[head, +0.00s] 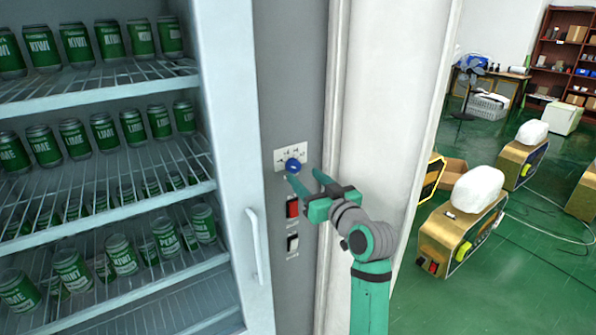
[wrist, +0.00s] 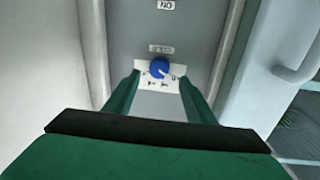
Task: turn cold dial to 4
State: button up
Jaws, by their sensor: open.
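The cold dial is a blue knob (head: 292,165) on a white plate (head: 281,154) with small marks, set on the grey panel beside the glass-fronted cooler. The marks are too small to read surely. In the wrist view the blue knob (wrist: 159,67) shows ahead, between the fingertips, with a light pointer mark on its lower right edge. My gripper (head: 304,179) is open, its two green fingers pointing at the panel just below the knob. In the wrist view my gripper (wrist: 158,88) has empty space between its fingers, and I cannot tell whether they touch anything.
Below the dial are a red switch (head: 292,208) and a dark and white switch (head: 292,242). The cooler door handle (head: 256,245) stands out to the left. Cans fill the cooler shelves. A pale column (head: 385,120) rises right of the panel. Gold machines (head: 462,235) stand on the green floor.

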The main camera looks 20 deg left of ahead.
aim_at(295, 168)
jog(key=shift+x, duration=2.75)
jog(key=shift+c, duration=0.3)
jog(key=c, duration=1)
